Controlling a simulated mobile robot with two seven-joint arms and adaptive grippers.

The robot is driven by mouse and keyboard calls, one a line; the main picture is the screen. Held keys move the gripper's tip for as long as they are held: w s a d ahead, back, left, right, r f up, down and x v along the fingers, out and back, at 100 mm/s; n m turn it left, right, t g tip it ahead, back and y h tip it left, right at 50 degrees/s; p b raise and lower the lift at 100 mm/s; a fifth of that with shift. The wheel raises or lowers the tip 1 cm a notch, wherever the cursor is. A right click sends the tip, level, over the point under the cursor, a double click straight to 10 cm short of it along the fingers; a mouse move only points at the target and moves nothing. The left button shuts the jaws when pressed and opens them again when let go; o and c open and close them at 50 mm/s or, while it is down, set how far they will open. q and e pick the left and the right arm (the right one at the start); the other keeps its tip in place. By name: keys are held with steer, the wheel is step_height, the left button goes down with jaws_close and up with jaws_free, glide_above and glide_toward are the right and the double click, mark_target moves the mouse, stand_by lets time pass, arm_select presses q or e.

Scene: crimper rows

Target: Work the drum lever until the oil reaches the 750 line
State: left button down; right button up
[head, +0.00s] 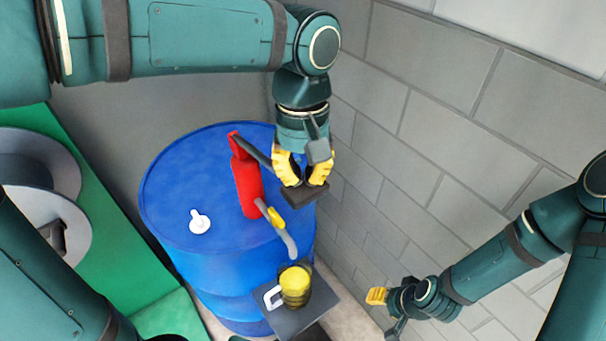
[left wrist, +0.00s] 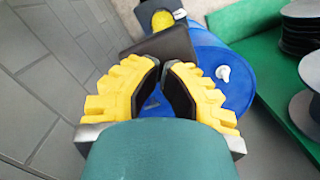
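A red hand pump (head: 248,182) stands on the blue drum (head: 172,205). Its grey lever slopes from the pump top down to the right, ending at a dark grip (head: 306,194). My left gripper (head: 304,184) comes from above, its yellow fingers close together at this grip; the left wrist view shows the dark grip (left wrist: 160,45) at the fingertips. The fingers hide part of the lever. A curved grey spout (head: 284,236) points down over a jug (head: 296,290) holding yellow oil. Its line marks cannot be read. My right gripper (head: 385,308) is low at right, away from the drum; its opening is unclear.
The jug stands on a dark platform (head: 306,315) beside the drum. A white cap (head: 199,222) is on the drum top. Grey spools (head: 60,225) stand on a green surface (head: 112,245) at left. A grey block wall (head: 440,130) closes the right side.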

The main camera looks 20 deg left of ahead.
arm_select(q)
steer(key=shift+a+f, duration=0.1)
steer(key=shift+f, duration=0.45)
steer(key=shift+w+a+r+p, duration=0.1)
steer(key=shift+w+r+p, duration=0.15)
steer(key=shift+r+p, duration=0.05)
steer(key=w, duration=0.1)
steer(key=p, duration=0.1)
steer(key=w+a, duration=0.1)
steer(key=shift+w+r+p, duration=0.3)
steer(key=shift+r+p, duration=0.05)
steer(key=shift+r, duration=0.1)
step_height(320, 180, up, 12)
steer(key=w, duration=0.1)
steer(key=shift+a, duration=0.1)
stand_by(0.8)
